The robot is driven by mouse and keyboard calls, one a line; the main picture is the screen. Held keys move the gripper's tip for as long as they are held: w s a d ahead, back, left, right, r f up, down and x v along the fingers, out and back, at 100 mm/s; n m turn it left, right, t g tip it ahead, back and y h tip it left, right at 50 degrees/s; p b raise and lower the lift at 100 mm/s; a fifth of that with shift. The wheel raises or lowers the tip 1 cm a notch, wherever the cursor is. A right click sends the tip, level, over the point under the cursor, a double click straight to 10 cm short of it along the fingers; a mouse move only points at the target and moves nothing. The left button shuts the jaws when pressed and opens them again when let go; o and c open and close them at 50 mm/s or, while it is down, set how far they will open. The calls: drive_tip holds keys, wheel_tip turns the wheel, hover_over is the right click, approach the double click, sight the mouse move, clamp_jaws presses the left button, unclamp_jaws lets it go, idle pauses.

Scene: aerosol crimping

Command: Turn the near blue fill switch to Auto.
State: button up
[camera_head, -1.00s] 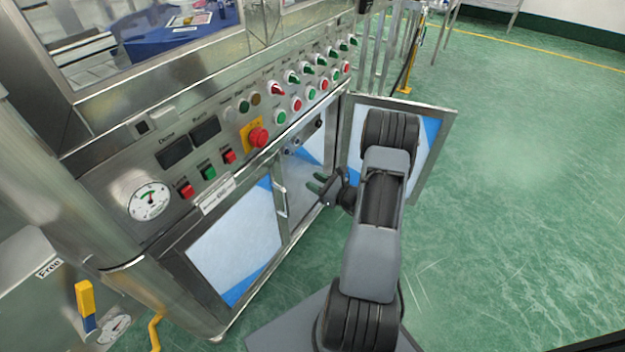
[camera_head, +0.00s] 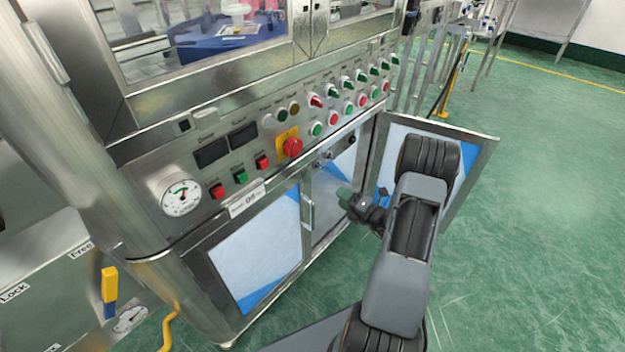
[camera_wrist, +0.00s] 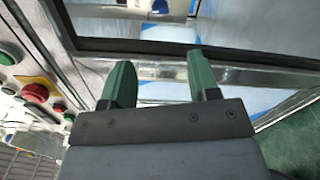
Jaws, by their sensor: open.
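I cannot make out a blue switch on the machine's front panel. The selector switches I can tell apart are one red-handled (camera_head: 315,101) and several green-handled, in the upper row to the right. Dark knobs (camera_head: 351,140) sit inside the open cabinet below; their colour and labels are too small to read. My gripper (camera_head: 345,197) is in front of the cabinet opening, below the panel. In the wrist view its two green fingers (camera_wrist: 160,78) are apart, with nothing between them. A dark-edged pane and a metal rail lie beyond the fingertips.
A red emergency button (camera_head: 292,147) on a yellow plate sticks out from the panel. The cabinet door (camera_head: 478,165) stands open to the right, beside my arm. A round gauge (camera_head: 181,197) and a yellow-and-blue handle (camera_head: 109,285) are at left. Green floor is clear at right.

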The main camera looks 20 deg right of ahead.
drive_tip(key=w+a+m+b, duration=0.1)
drive_tip(key=w+a+b, duration=0.3)
drive_tip(key=w, duration=0.8)
drive_tip(key=shift+w+a+m, duration=0.25)
drive_tip(key=shift+a+m, duration=0.05)
drive_tip(key=shift+a, duration=0.55)
drive_tip(key=shift+c, duration=0.2)
drive_tip(key=c, duration=0.9)
